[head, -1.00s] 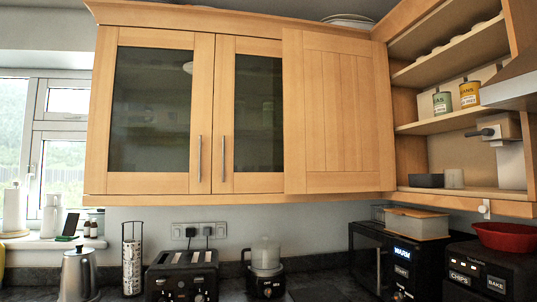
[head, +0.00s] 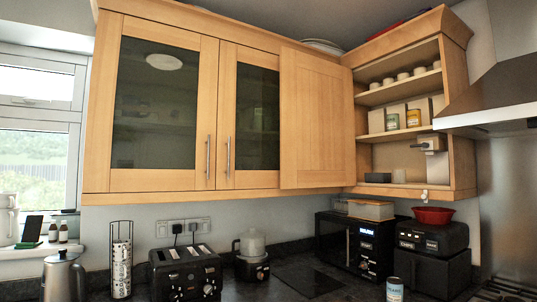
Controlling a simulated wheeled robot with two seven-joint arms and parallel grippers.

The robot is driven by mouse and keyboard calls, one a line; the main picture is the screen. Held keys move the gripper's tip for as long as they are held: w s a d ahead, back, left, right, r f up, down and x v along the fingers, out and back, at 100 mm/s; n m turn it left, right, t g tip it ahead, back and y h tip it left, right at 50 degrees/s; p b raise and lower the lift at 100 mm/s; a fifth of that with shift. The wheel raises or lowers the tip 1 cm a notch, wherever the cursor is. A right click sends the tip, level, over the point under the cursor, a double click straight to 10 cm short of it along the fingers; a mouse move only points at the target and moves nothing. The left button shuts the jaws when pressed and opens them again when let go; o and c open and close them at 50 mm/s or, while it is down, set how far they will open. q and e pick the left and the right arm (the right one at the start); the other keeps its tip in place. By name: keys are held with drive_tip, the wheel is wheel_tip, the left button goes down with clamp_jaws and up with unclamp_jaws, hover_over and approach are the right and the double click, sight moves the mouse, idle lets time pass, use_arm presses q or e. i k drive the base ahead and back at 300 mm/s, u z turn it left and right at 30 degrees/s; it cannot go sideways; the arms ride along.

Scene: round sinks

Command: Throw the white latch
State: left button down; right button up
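A small white fitting that looks like the latch (head: 425,195) hangs at the lower edge of the open corner shelf unit (head: 459,165), at the right. It is too small to tell which way it is thrown. Above it, inside the unit, a pale box with a dark lever (head: 433,144) is fixed at the back; I cannot tell whether this is a latch too. Neither of my grippers shows in the head view.
Closed wooden wall cupboards (head: 180,188) span the middle. Below on the dark worktop stand a toaster (head: 185,270), a kettle (head: 62,278), a black microwave (head: 345,240), a black appliance with a red bowl (head: 433,215) and a can (head: 394,290). A metal hood (head: 500,100) juts in at right.

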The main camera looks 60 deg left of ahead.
sight(425, 196)
drive_tip(key=u, duration=1.1)
